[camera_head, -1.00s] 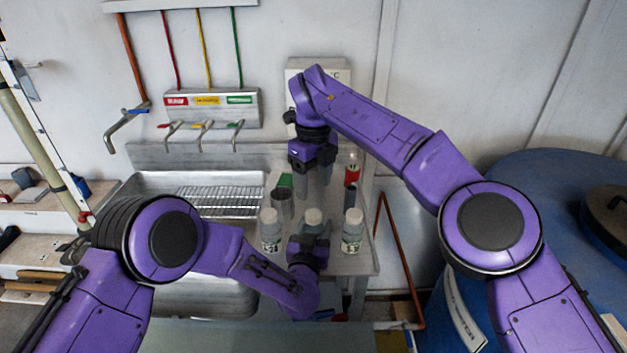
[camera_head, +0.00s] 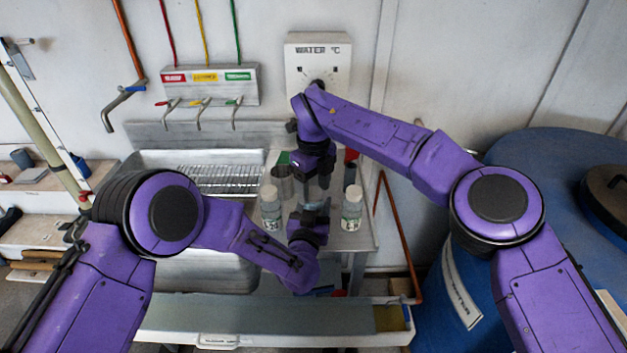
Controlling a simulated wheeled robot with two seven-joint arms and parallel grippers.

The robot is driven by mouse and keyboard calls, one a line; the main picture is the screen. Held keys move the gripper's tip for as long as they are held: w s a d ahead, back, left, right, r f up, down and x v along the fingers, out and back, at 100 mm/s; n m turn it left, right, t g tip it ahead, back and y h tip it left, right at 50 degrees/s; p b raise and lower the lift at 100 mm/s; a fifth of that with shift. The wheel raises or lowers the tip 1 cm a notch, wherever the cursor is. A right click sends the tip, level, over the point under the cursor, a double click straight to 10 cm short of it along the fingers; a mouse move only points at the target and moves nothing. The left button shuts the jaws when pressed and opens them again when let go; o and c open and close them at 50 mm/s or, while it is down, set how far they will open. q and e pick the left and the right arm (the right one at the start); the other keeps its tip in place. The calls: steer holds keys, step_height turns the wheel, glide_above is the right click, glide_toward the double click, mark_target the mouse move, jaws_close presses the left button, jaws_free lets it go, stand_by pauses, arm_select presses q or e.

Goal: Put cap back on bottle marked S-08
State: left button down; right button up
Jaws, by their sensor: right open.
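Two clear bottles with pale tops stand on the steel counter (camera_head: 362,238): a left bottle (camera_head: 270,212) and a right bottle (camera_head: 352,210). Their label marks are too small to read. Between them a middle bottle is mostly hidden by my grippers. My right gripper (camera_head: 313,190) points down over the middle bottle, open, with its fingers around the bottle's top area. My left gripper (camera_head: 312,212) is just in front, at the middle bottle's lower part; its fingers are hidden. I cannot make out a loose cap or which bottle is S-08.
A steel sink with a rack (camera_head: 225,180) lies left of the bottles. A metal cup (camera_head: 283,182) and a dark cylinder (camera_head: 349,175) stand behind them. Blue drums (camera_head: 560,185) stand at right.

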steer(key=c, duration=1.1)
steer(key=m, duration=0.5)
steer(key=o, duration=1.2)
step_height(320, 180, up, 12)
